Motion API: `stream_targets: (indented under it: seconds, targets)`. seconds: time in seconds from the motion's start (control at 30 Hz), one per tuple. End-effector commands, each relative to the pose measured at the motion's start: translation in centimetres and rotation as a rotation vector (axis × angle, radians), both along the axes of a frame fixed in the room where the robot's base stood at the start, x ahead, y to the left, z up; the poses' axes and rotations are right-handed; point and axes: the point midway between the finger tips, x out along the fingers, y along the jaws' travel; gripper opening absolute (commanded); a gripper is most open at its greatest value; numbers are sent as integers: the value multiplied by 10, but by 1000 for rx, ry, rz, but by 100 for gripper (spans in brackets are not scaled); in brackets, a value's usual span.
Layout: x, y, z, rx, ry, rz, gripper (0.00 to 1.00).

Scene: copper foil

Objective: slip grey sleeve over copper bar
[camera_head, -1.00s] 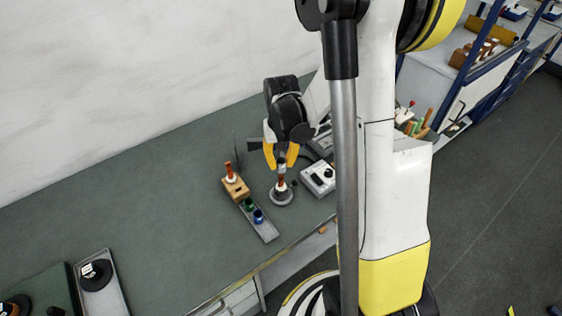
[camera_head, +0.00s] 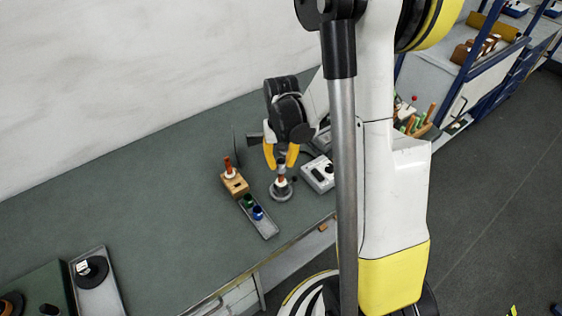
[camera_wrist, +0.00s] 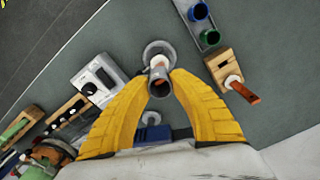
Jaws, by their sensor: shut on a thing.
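My gripper (camera_head: 281,163) is shut on the small grey sleeve (camera_head: 281,171), above a round grey stand (camera_head: 281,194) on the bench. The upright copper bar (camera_head: 281,180) rises from the stand, with a pale collar at its foot; a short length of it shows below the sleeve. In the wrist view the sleeve (camera_wrist: 157,88) is between the yellow fingertips, and reddish copper shows inside its open end. The sleeve appears to be around the bar's upper part. The sleeve's far end is partly hidden there, with the stand (camera_wrist: 157,47) beyond.
A wooden block (camera_head: 236,186) with another copper bar (camera_head: 229,165) stands to the left. A narrow grey tray (camera_head: 267,231) beside it holds a green piece (camera_head: 249,201) and a blue piece (camera_head: 257,213). A grey box (camera_head: 318,174) stands close on the right. The bench's left middle is clear.

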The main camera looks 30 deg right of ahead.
Motion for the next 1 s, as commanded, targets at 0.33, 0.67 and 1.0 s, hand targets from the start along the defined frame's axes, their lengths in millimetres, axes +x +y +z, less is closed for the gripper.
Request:
stream_targets:
  seconds: [0.33,0.67,1.0]
  targets:
    - [0,0,-1,0,0,0,15]
    - [0,0,-1,0,0,0,50]
    - [0,0,-1,0,0,0,66]
